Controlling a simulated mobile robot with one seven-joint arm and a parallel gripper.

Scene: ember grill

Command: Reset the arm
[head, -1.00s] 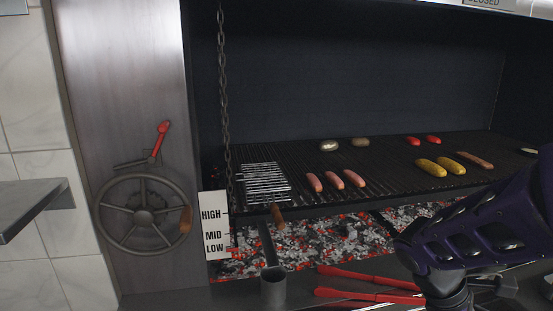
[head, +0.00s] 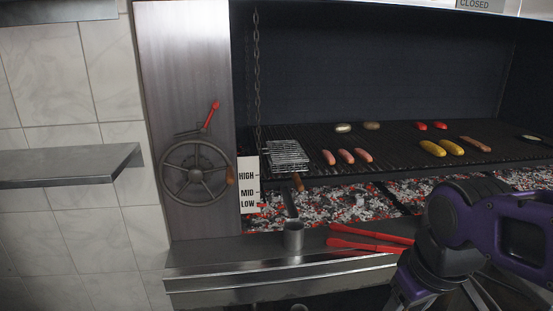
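My purple and black arm stands at the lower right of the head view, in front of the grill. My gripper cannot be made out; no fingertips show clearly. The grill grate (head: 400,145) lies above glowing coals (head: 335,205). The arm hides part of the right side of the coals and the front ledge.
Sausages (head: 346,156), corn (head: 442,148) and a wire basket (head: 287,153) lie on the grate. Red-handled tongs (head: 365,240) and a metal cup (head: 293,236) are on the front ledge (head: 215,252). A handwheel (head: 195,172) and a wall shelf (head: 70,166) are at left.

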